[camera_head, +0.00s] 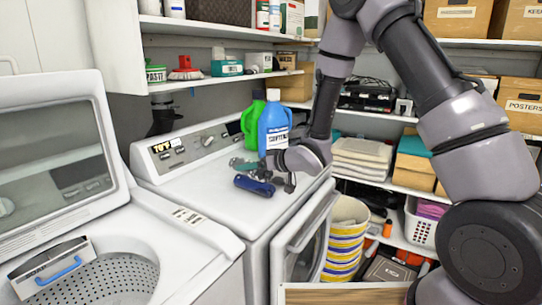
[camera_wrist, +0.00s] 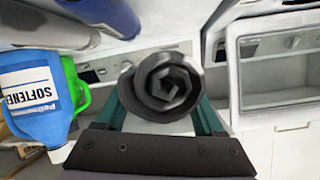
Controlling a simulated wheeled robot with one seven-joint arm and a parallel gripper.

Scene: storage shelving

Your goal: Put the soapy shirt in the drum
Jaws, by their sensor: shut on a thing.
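My gripper (camera_head: 262,170) is above the top of the right-hand machine, in front of the softener bottle. In the wrist view its teal fingers (camera_wrist: 163,118) are shut on a dark grey rolled cloth (camera_wrist: 165,82), seen end-on as a spiral; it looks like the shirt. A navy roll (camera_head: 253,187) shows just below the gripper in the head view; I cannot tell whether it is the same roll. The perforated drum (camera_head: 95,280) of the top-loading washer is at the lower left, with the lid (camera_head: 55,160) raised. No soap suds can be made out.
A blue softener bottle (camera_head: 273,125), also in the wrist view (camera_wrist: 35,95), stands close beside my gripper with a green jug (camera_head: 248,125) behind it. The right-hand machine's front door (camera_head: 305,235) is open. A striped basket (camera_head: 345,238) and loaded shelves (camera_head: 390,183) are at the right.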

